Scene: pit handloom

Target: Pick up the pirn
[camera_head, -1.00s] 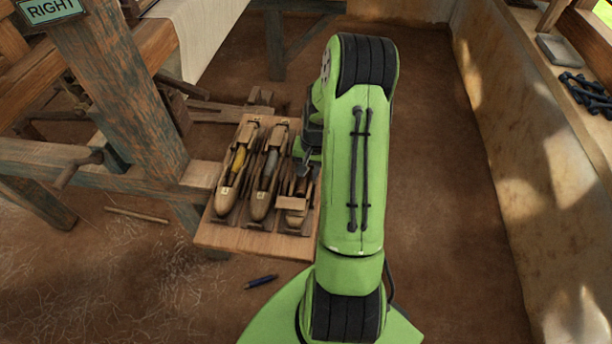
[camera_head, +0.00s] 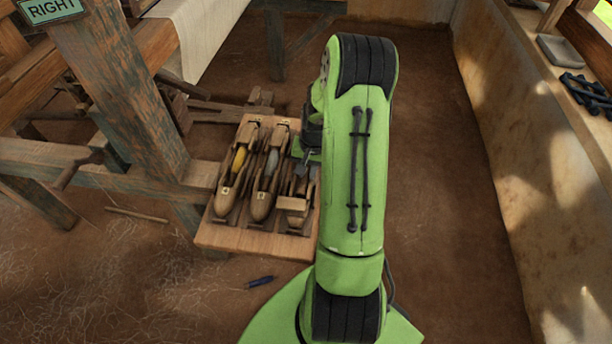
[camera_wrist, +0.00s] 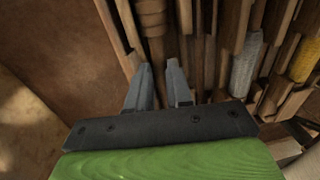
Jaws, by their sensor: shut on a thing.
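My gripper (camera_head: 307,168) is over the right-hand end of a wooden board (camera_head: 255,240), at the third place from the left. In the wrist view my gripper (camera_wrist: 159,68) is shut on a brown turned-wood pirn (camera_wrist: 152,22), which lies between its two grey fingers. The pirn's near end is hidden by the fingers and palm. In the head view the arm and gripper hide most of it. I cannot tell whether it is clear of the wooden holder (camera_head: 293,206) around it.
Two wooden shuttles lie left of the gripper, one with a yellow-wound pirn (camera_head: 239,158) and one with a grey-wound pirn (camera_head: 272,162). A loom post (camera_head: 120,95) rises at the left. The floor at right is clear.

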